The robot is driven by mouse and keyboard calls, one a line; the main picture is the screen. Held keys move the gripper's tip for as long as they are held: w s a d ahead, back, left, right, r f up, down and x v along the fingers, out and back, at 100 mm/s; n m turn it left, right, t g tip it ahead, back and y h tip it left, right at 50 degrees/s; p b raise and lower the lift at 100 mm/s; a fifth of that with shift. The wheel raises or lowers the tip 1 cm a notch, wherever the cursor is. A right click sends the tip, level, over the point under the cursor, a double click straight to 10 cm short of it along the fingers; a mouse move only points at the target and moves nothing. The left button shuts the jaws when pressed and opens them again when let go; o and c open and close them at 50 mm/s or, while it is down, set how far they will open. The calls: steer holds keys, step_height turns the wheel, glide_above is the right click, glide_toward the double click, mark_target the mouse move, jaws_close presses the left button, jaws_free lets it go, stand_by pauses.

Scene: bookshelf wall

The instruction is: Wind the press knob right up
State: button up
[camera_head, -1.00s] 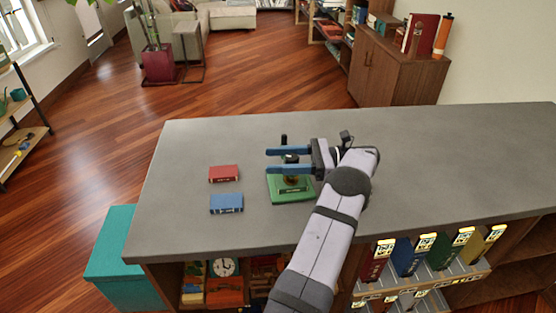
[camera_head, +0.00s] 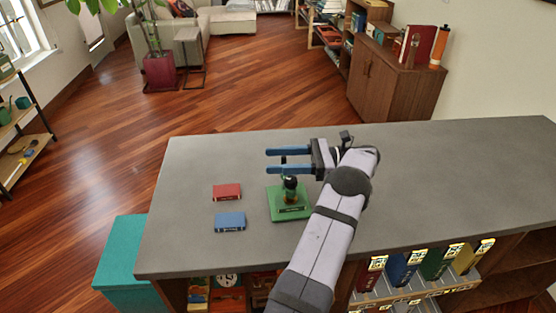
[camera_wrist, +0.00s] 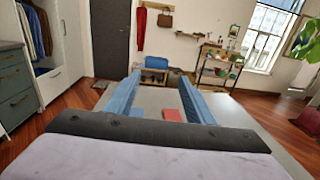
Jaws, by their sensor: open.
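The press has a green base (camera_head: 288,206) on the grey counter and a dark upright with a dark knob (camera_head: 290,184) above it. My gripper (camera_head: 267,160) is open, its two blue fingers pointing left in the head view. The nearer finger crosses in front of the press's upper part and hides some of it.
A red book (camera_head: 227,191) and a blue book (camera_head: 230,221) lie on the grey counter (camera_head: 420,170) left of the press. The counter is clear to the right beyond my arm. A teal box (camera_head: 120,255) stands beside the counter's left end.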

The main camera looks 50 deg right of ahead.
mark_target(291, 182)
steer(key=shift+r+p, duration=0.45)
steer(key=shift+r, duration=0.35)
steer(key=shift+f, duration=0.1)
steer(key=s+d+f+m+t+h+b, duration=0.1)
steer(key=f+h+b, duration=0.1)
steer(key=f+b, duration=0.1)
steer(key=s+d+f+m+t+h+b, duration=0.1)
steer(key=s+f+m+h+b, duration=0.1)
steer(key=b, duration=0.3)
steer(key=s+d+f+m+t+h+b, duration=0.1)
steer(key=s+f+m+h+b, duration=0.1)
steer(key=b, duration=0.3)
steer(key=shift+s+f+t+h, duration=0.25)
steer(key=shift+f+t+h, duration=0.25)
steer(key=shift+f, duration=0.4)
steer(key=shift+s+d+f+m+h+b, duration=0.1)
steer(key=shift+s+f+m+h+b, duration=0.4)
steer(key=shift+h+b, duration=0.2)
steer(key=shift+w, duration=0.1)
